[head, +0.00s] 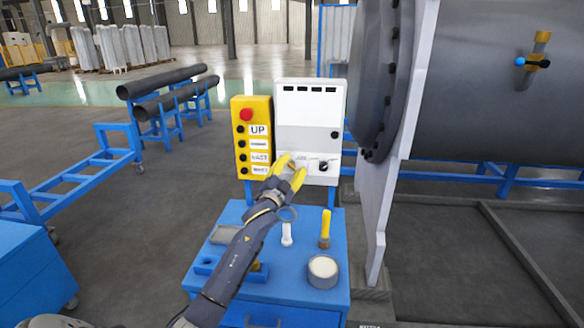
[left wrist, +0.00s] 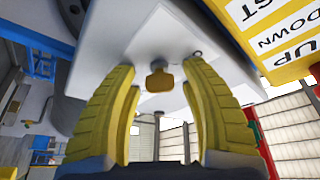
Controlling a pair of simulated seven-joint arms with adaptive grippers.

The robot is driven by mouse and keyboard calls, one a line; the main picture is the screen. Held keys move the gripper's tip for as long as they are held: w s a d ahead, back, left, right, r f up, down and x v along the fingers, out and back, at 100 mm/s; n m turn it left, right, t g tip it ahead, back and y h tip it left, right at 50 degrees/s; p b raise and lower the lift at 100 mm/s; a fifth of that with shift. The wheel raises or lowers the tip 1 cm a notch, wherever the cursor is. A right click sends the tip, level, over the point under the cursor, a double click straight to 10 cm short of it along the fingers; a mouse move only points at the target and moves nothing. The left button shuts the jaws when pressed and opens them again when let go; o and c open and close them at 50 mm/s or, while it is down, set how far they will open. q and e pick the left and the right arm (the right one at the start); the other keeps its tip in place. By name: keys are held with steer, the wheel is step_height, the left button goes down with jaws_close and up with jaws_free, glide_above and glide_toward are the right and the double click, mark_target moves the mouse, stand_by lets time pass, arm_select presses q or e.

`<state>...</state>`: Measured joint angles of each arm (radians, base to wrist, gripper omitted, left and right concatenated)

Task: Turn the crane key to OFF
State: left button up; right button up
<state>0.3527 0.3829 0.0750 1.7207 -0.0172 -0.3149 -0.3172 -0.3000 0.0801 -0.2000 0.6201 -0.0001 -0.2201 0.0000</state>
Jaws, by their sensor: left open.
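My left gripper (head: 291,169) is in front of the lower left part of the white control cabinet (head: 308,112), beside the yellow push-button box (head: 250,150). In the left wrist view the yellow fingers of this gripper (left wrist: 160,88) are spread apart. A small brownish-yellow key-like piece (left wrist: 159,78) shows between the fingertips against the white cabinet, with a gap on both sides. In the head view the gripper hides that spot. A black knob (head: 323,166) sits on the cabinet to the right of the gripper. The OFF mark cannot be read. My right gripper is not in view.
A blue cart (head: 300,300) below carries a tin (head: 323,272), a yellow-handled brush (head: 325,228) and a white-handled tool (head: 287,235). A large flanged shell (head: 480,90) stands close on the right. Blue stands with pipes (head: 170,80) are at the left rear.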

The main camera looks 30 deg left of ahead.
arm_select(q)
steer(key=shift+o, duration=0.3)
steer(key=shift+s, duration=0.1)
steer(key=shift+s+f, duration=0.2)
steer(key=v, duration=1.1)
steer(key=shift+s, duration=0.2)
